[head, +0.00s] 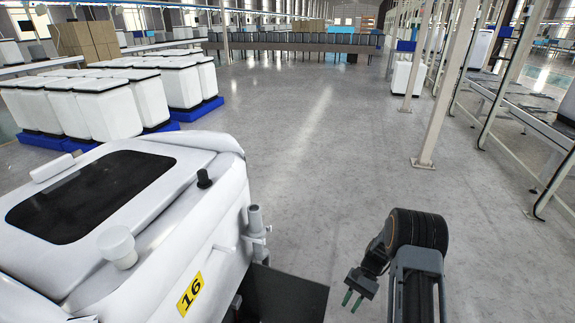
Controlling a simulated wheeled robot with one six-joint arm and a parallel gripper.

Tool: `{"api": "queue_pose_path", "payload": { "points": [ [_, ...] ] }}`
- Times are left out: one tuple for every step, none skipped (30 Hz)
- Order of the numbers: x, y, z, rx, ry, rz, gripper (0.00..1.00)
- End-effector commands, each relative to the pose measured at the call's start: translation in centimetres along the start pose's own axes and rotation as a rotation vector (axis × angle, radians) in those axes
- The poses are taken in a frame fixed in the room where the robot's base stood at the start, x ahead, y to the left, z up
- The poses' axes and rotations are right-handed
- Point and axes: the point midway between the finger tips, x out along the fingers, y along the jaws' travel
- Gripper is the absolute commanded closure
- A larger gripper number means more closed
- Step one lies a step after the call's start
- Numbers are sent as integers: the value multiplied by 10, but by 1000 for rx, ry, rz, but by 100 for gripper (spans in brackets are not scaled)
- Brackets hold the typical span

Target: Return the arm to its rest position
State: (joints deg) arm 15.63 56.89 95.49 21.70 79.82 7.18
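My arm comes in at the bottom right, with a thick dark joint and a grey link beside it. My gripper (352,301) hangs at the lower left of that joint, pointing down and to the left. Its two slim green-tipped fingers stand a little apart, and nothing shows between them. The gripper is above the grey floor (310,190) and touches nothing that I can see. The lower part of the arm is cut off by the picture's bottom edge.
White bins (110,98) stand on blue bases at the left, with cardboard boxes (88,40) behind. A pale post (445,85) and conveyor frames (515,95) line the right. A white bin (406,78) stands behind the post. The middle floor is clear.

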Motion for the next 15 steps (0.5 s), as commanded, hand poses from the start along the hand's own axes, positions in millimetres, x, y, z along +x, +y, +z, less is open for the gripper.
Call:
{"api": "queue_pose_path", "payload": {
  "points": [
    [-18, -1, 26, -40, 76, 31, 78],
    [-26, 0, 38, -64, 121, 51, 78],
    [-35, 0, 54, -97, 182, 77, 78],
    [-42, 1, 67, -123, 227, 96, 78],
    [-49, 2, 79, -148, 270, 114, 78],
    [-58, 3, 96, -182, 330, 138, 78],
    [-64, 3, 108, -208, 372, 155, 78],
    [-70, 4, 121, -233, 414, 172, 78],
    [-77, 6, 138, -266, 470, 193, 78],
    [-82, 6, 151, -291, 512, 208, 78],
    [-87, 7, 163, -317, 553, 223, 78],
    [-93, 9, 180, -349, 607, 241, 78],
    [-98, 10, 193, -374, 646, 254, 78],
    [-101, 11, 205, -397, 686, 266, 78],
    [-106, 12, 222, -427, 736, 281, 78]
  ]
}}
